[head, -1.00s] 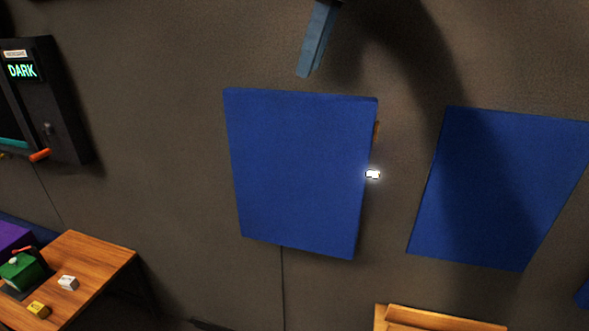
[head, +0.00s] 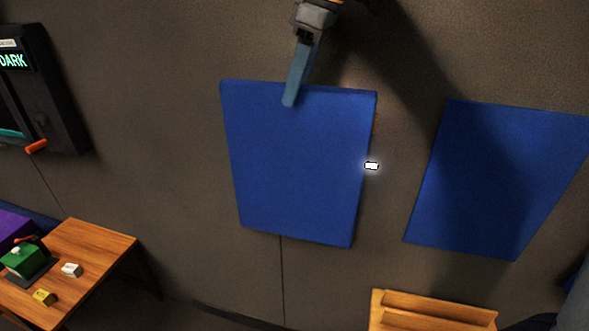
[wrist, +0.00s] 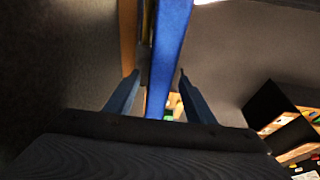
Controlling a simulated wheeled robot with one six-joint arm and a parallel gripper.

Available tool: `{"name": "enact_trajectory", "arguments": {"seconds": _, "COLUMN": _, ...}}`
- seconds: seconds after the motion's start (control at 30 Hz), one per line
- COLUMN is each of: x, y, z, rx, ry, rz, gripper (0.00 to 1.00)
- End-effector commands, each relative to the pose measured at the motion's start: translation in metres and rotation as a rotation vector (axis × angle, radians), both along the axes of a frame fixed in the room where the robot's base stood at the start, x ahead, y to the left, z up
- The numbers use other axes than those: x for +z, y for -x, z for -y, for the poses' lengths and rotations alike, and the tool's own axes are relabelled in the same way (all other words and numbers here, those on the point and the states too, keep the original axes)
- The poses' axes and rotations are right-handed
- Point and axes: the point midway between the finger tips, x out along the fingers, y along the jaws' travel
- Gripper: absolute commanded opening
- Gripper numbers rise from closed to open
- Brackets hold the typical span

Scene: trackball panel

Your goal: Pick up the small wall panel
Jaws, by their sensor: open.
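The small wall panel (head: 297,170) is a blue rectangle standing a little off the wall, in the middle of the head view. My gripper (head: 290,104) is at its top edge, with one blue-grey finger overlapping the panel's front face. In the wrist view, the panel's narrow blue edge (wrist: 171,60) lies between the two open fingers of my gripper (wrist: 160,76), with a gap on the right side. The left fingertip is close to a tan strip beside the panel. I cannot tell whether either finger touches.
A second blue panel (head: 500,180) hangs to the right, partly in shadow. A white glowing piece (head: 371,166) sits at the small panel's right edge. A wooden table (head: 105,250) with small blocks is at lower left, a wooden tray (head: 435,312) at lower right. A black machine (head: 60,95) is on the left wall.

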Motion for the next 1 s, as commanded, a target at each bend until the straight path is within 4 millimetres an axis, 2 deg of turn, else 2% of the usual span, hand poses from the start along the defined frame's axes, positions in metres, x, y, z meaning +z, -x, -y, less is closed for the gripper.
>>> {"name": "enact_trajectory", "arguments": {"seconds": 1.0, "x": -0.0063, "y": -0.0004, "z": -0.0004, "rx": 0.000, "ry": 0.000, "rz": 0.001, "gripper": 0.49}}
